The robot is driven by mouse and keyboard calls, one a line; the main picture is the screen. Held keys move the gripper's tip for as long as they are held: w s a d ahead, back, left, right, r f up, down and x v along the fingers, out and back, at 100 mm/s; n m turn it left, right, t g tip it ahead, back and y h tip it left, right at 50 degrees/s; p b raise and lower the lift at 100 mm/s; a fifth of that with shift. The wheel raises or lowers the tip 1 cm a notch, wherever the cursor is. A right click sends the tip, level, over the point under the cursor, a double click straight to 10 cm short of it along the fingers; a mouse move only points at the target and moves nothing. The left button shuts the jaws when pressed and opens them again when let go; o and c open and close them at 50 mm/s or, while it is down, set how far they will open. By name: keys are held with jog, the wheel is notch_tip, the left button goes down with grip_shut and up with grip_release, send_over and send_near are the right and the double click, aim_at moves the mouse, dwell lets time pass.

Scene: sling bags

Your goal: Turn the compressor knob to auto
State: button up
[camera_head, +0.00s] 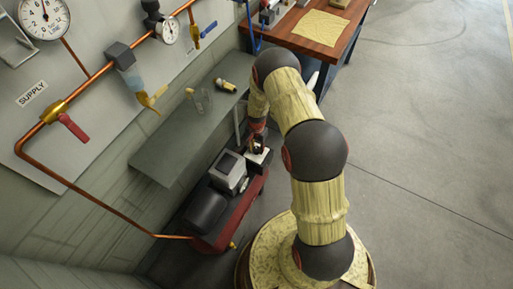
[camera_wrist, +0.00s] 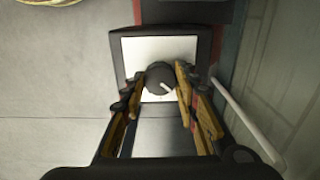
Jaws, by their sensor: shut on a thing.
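The compressor (camera_head: 218,238) is a red tank with a dark motor and a grey box on top, on the floor below the grey shelf. Its control box has a white plate (camera_wrist: 130,50) in the wrist view. The knob (camera_wrist: 158,74) is round and black with a short white pointer mark, which points toward the lower right in that view. My gripper (camera_wrist: 160,88) has one finger on each side of the knob and is shut on it. In the head view my gripper (camera_head: 257,142) is small and reaches down to the box. Any lettering on the plate is unreadable.
A grey shelf (camera_head: 165,150) juts out above the compressor, with a clear cup and a small yellow-black item on it. The wall panel has gauges, copper pipe and a red-handled valve (camera_head: 72,127). A wooden table (camera_head: 320,45) stands behind. Floor to the right is clear.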

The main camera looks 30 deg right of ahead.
aim_at(256, 149)
jog(key=m, duration=0.4)
jog(key=shift+m, duration=0.4)
jog(key=shift+m+p, duration=0.4)
jog(key=shift+m, duration=1.8)
jog(key=o, duration=1.1)
jog(key=shift+o, duration=0.3)
notch_tip(256, 149, up, 12)
